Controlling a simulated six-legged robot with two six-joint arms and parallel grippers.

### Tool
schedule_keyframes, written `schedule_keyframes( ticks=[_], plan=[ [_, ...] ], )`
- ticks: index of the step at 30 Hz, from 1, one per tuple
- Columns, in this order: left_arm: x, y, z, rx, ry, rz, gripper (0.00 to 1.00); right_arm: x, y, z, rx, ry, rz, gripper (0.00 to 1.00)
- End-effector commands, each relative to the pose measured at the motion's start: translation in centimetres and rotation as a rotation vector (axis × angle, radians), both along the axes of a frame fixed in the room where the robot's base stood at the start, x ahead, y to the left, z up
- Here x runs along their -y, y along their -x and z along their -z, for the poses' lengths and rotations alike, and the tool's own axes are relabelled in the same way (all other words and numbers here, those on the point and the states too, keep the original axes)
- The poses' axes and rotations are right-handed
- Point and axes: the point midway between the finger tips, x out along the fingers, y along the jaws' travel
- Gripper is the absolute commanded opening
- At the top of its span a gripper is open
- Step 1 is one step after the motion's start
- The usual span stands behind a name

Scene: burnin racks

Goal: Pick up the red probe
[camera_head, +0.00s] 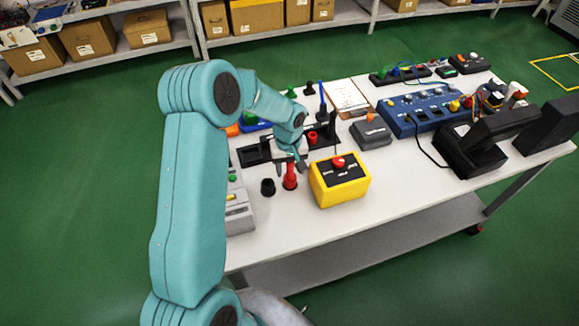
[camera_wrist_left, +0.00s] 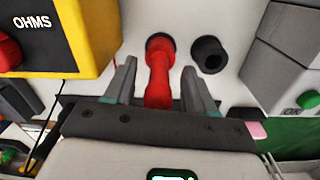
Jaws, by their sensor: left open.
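The red probe (camera_head: 290,177) stands upright on the white table, left of the yellow box, in the head view. In the left wrist view the red probe (camera_wrist_left: 159,75) lies between the two fingers. My left gripper (camera_head: 290,167) is open around the upper part of the probe, with a gap on each side in the left wrist view (camera_wrist_left: 158,85). The fingers do not appear to touch it. My right gripper is not in view.
A black cylindrical holder (camera_head: 268,187) stands just left of the probe. The yellow box (camera_head: 340,185) with a red button is close on the right. A grey device (camera_head: 238,212) sits at the table's left edge. Bare table (camera_head: 300,225) lies in front.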

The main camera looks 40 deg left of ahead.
Motion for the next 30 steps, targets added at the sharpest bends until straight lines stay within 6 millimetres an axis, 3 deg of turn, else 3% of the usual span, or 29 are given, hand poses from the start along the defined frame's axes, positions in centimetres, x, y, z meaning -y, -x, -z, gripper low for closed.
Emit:
schedule_keyframes(
  ticks=[4, 9, 22, 26, 30],
  plan=[
    [0.0, 0.0, 0.0, 0.0, 0.0, 0.0, 0.55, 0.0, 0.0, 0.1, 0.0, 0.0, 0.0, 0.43],
    [0.0, 0.0, 0.0, 0.0, 0.0, 0.0, 0.0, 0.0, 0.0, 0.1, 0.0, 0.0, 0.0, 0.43],
    [0.0, -0.1, -0.8, 0.002, -0.001, -0.001, 0.0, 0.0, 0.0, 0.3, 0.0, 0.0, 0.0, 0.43],
    [0.0, -0.1, -2.5, 0.005, -0.002, -0.001, 0.0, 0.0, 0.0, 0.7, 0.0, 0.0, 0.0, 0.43],
    [0.0, -0.1, -5.9, 0.008, -0.003, 0.0, 0.0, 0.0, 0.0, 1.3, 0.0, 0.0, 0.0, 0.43]
  ],
)
